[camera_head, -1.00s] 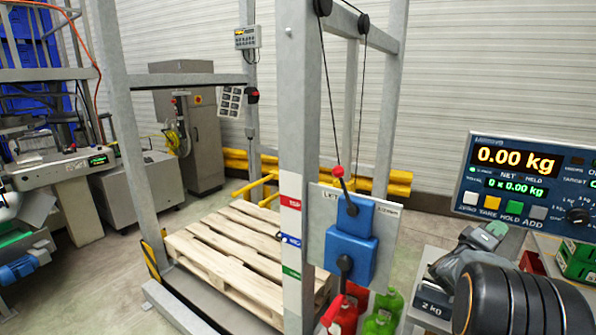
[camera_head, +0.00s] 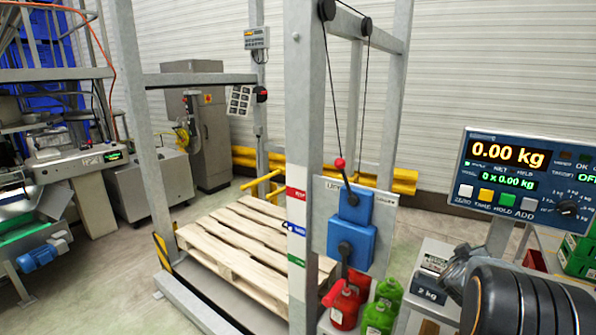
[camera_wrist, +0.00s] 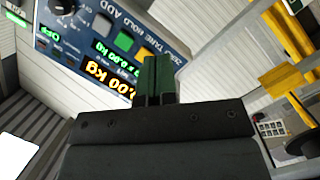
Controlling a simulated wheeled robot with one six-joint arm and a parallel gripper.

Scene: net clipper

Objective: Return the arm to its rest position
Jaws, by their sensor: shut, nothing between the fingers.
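My gripper (camera_wrist: 158,80) shows in the wrist view as two dark fingers close together beyond a broad black body. It is shut and empty. Beyond the fingers is the scale display (camera_wrist: 113,55), seen tilted and almost upside down. In the head view, dark rounded parts of my arm fill the lower right corner, below the same display (camera_head: 525,180), which reads 0.00 kg. The fingertips are hard to make out in the head view.
A wooden pallet (camera_head: 245,250) lies inside a grey steel frame (camera_head: 303,130). A 2 kg box (camera_head: 428,294) is close to my arm.

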